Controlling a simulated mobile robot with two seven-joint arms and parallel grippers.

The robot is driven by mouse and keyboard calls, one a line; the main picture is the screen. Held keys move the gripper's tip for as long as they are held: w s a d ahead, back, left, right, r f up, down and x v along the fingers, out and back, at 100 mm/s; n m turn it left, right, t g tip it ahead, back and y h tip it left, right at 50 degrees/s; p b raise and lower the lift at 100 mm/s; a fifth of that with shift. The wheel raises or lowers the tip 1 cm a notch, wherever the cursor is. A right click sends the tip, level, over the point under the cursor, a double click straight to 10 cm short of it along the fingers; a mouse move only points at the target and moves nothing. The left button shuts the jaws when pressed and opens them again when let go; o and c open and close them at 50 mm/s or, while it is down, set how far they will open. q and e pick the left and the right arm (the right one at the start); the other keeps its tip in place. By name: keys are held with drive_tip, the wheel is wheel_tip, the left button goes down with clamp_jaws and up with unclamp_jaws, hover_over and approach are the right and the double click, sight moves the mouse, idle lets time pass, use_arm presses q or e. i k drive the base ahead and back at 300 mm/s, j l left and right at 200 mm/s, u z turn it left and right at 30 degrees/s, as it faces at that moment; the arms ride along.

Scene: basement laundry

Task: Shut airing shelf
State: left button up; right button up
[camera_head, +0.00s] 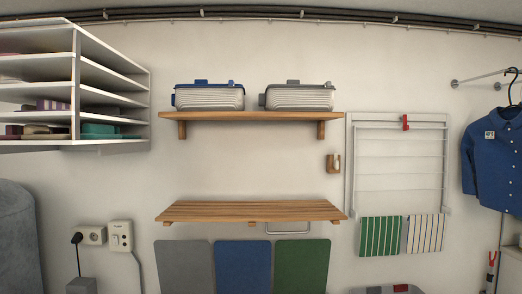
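A slatted wooden shelf (250,211), which looks like the airing shelf, stands out level from the wall in the middle of the view. Its top is bare. A thin metal bar (288,233) shows under its right part. A small wooden block with a light peg (333,163), perhaps a catch, is on the wall above the shelf's right end. Neither of my grippers is in view.
A wooden shelf (251,117) above holds two lidded baskets, blue-lidded (209,97) and grey-lidded (298,97). A white drying frame (401,165) with striped cloths and a blue shirt (496,160) are right. White cubbies (110,75) are left. Coloured panels (242,266) stand below.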

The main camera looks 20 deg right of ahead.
sight(252, 211)
drive_tip(key=i+l, duration=0.7)
drive_tip(key=i+l+z, duration=0.05)
